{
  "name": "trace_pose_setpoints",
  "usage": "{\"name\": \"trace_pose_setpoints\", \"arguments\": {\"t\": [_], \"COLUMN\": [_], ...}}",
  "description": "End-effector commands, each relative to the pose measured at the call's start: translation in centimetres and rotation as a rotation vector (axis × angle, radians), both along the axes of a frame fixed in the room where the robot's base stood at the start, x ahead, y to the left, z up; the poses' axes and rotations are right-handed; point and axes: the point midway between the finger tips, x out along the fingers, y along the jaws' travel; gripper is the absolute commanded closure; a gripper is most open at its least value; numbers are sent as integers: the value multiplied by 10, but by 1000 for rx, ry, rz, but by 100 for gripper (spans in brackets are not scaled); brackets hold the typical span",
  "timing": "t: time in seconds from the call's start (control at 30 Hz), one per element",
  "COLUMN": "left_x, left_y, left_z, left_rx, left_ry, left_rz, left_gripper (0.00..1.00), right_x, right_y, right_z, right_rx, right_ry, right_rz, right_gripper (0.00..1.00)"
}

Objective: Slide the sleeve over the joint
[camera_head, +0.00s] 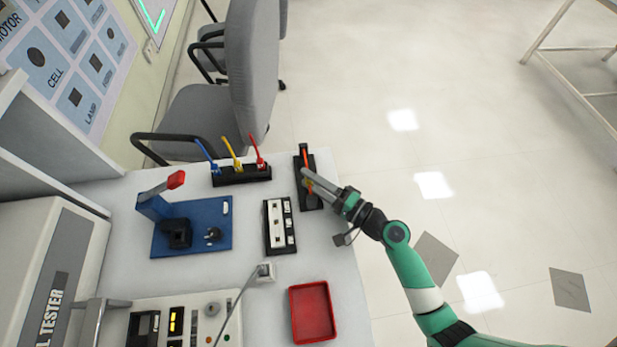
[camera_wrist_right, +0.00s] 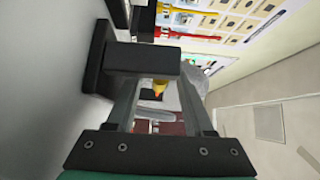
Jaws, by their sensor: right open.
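A narrow black stand (camera_head: 312,203) sits at the right edge of the white table in the head view. A thin orange-red wire (camera_head: 305,158) runs along it, with a small yellow piece (camera_head: 309,186) near its middle. My right gripper (camera_head: 304,175) reaches in from the right over this stand, open. In the right wrist view, its two fingers (camera_wrist_right: 158,100) stand apart, with a black block of the stand (camera_wrist_right: 142,60) across their tips. A small yellow-orange piece (camera_wrist_right: 159,88) shows between them. I cannot tell sleeve from joint. My left gripper is out of view.
A black rack (camera_head: 241,175) holds blue, yellow and red leads. A blue fixture (camera_head: 218,245), a black-and-white block (camera_head: 279,240), a red tray (camera_head: 312,330) and a tester panel (camera_head: 200,335) stand on the table (camera_head: 335,290). Grey chairs (camera_head: 190,110) are behind it.

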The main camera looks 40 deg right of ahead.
Motion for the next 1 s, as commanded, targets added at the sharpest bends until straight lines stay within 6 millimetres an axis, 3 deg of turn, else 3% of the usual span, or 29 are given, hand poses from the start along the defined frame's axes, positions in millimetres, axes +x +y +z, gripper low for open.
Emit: {"name": "trace_pose_setpoints", "arguments": {"t": [0.3, 0.5, 1.0], "left_x": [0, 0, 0], "left_y": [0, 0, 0], "left_z": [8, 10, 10], "left_rx": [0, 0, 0], "left_ry": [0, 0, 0], "left_rz": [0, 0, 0], "left_gripper": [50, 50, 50], "right_x": [-70, -100, -105], "right_y": [-16, -21, -21], "right_z": [1, 1, 1], "right_rx": [3, 1, -1], "right_ry": [2, 0, -2], "right_rz": [-7, -3, 1], "right_gripper": [48, 48, 48]}}
